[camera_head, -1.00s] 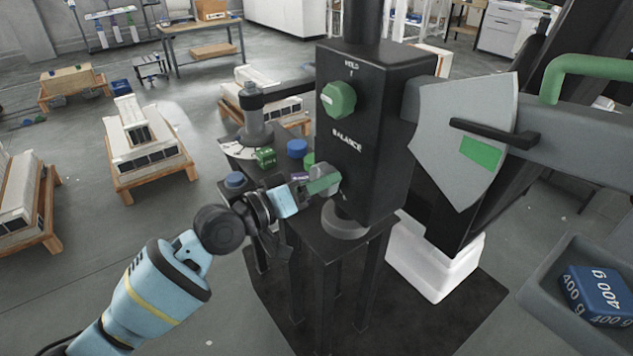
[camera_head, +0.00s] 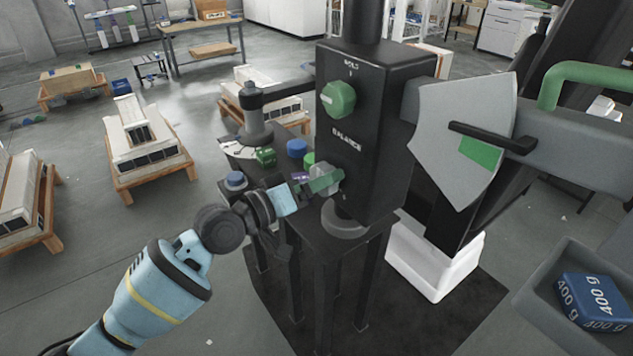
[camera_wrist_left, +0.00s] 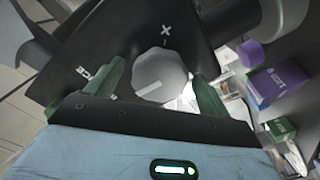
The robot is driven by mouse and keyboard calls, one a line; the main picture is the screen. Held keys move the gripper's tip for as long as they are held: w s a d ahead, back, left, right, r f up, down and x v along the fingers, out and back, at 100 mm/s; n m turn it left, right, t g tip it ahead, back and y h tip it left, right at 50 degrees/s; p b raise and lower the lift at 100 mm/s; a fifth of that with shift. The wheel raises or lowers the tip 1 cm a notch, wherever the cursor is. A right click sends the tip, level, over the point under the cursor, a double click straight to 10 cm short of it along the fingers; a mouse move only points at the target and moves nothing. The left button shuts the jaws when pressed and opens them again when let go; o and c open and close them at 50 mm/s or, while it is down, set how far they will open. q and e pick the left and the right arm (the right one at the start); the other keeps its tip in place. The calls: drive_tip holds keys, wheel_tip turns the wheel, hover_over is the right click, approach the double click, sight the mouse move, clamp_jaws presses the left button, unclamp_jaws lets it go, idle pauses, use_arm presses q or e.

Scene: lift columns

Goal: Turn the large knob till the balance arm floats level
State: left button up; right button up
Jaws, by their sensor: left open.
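The large grey knob (camera_wrist_left: 160,72) with a pale pointer line sits on the black housing (camera_head: 388,125) marked BALANCE. My left gripper (camera_head: 326,182) is at the housing's lower front. In the left wrist view its two green fingers stand apart on either side of the knob, with a visible gap on at least one side; contact is unclear. In the head view the fingers partly cover the knob. The grey balance arm (camera_head: 580,145) extends right from the housing. A black pointer bar (camera_head: 490,137) crosses the grey plate (camera_head: 445,125), above its green patch (camera_head: 480,153). My right gripper is out of view.
A green knob (camera_head: 338,98) marked HOLD is higher on the housing. A grey tray (camera_head: 535,300) with a blue 400 g block (camera_head: 597,300) is at lower right. A white bin (camera_head: 430,270) stands below. Small coloured items stand on the black table behind my gripper.

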use_arm(q)
drive_tip(key=shift+a, duration=0.1)
drive_tip(key=v, duration=0.7)
drive_tip(key=shift+s+a+b, duration=0.25)
drive_tip(key=shift+b, duration=0.15)
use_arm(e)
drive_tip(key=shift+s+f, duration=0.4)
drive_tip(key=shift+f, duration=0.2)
